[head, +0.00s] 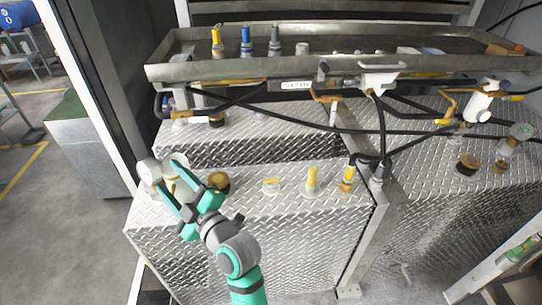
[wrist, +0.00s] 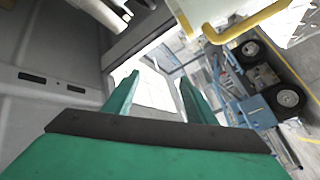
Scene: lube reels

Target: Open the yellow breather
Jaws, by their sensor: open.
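A short upright yellow cylinder (head: 311,180) stands on the near diamond-plate cabinet top. A slim yellow-topped fitting (head: 347,178) stands to its right, and a taller yellow-capped piece (head: 216,42) stands in the metal tray at the back. I cannot tell for sure which is the yellow breather. My teal gripper (head: 168,173) is at the cabinet's left end, to the left of the yellow cylinder and apart from it. Its fingers are spread beside a white-grey round fitting (head: 148,172); contact is unclear. In the wrist view my gripper (wrist: 158,88) is open, with nothing visibly held.
A brown-gold cap (head: 219,181) and a low pale cap (head: 271,185) lie between my gripper and the yellow cylinder. Black hoses (head: 290,117) and a metal tray (head: 330,61) cross behind. The open floor (head: 62,215) is at left.

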